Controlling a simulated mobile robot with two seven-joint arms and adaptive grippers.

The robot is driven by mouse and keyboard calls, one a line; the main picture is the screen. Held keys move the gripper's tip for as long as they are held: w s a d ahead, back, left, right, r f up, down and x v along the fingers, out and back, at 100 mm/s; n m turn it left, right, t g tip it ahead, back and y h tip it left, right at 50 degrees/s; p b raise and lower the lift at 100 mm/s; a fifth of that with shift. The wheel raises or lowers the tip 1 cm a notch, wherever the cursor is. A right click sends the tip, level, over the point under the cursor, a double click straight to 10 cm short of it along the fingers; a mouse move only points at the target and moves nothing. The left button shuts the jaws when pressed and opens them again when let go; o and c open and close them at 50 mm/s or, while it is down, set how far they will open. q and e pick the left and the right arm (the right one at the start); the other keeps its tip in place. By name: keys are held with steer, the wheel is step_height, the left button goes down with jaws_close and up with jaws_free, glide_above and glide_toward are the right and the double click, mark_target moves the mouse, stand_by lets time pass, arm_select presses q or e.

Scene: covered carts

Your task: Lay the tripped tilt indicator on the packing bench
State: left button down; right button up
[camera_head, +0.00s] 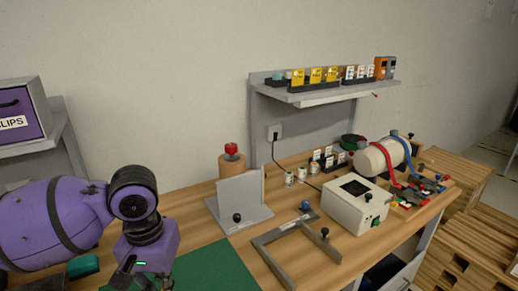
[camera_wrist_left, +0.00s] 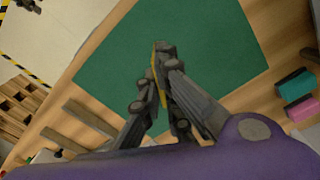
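My left gripper (camera_wrist_left: 160,80) is closed over the green mat in the left wrist view. A thin yellow piece (camera_wrist_left: 155,72) shows edge-on between its fingers; it looks like a yellow tilt indicator, but its face is hidden, so I cannot tell whether it is tripped. In the head view the purple left arm comes in low at the left, and its fingers are mostly hidden below the wrist. The packing bench (camera_head: 185,208) bears the green mat (camera_head: 215,268), also in the wrist view (camera_wrist_left: 222,45). Several yellow indicators (camera_head: 316,75) stand on the shelf. My right gripper is not in view.
A grey upright plate stand (camera_head: 240,192), an L-shaped grey frame (camera_head: 270,262) and a white box device (camera_head: 355,207) stand right of the mat. A teal block (camera_wrist_left: 295,84) and a pink block (camera_wrist_left: 303,108) lie beside the mat. The visible mat is otherwise bare.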

arm_select(q)
steer(key=shift+w+d+r, duration=0.1)
steer(key=shift+w+d, duration=0.05)
steer(key=shift+d, duration=0.45)
steer(key=shift+w+d, duration=0.15)
steer(key=shift+d, duration=0.45)
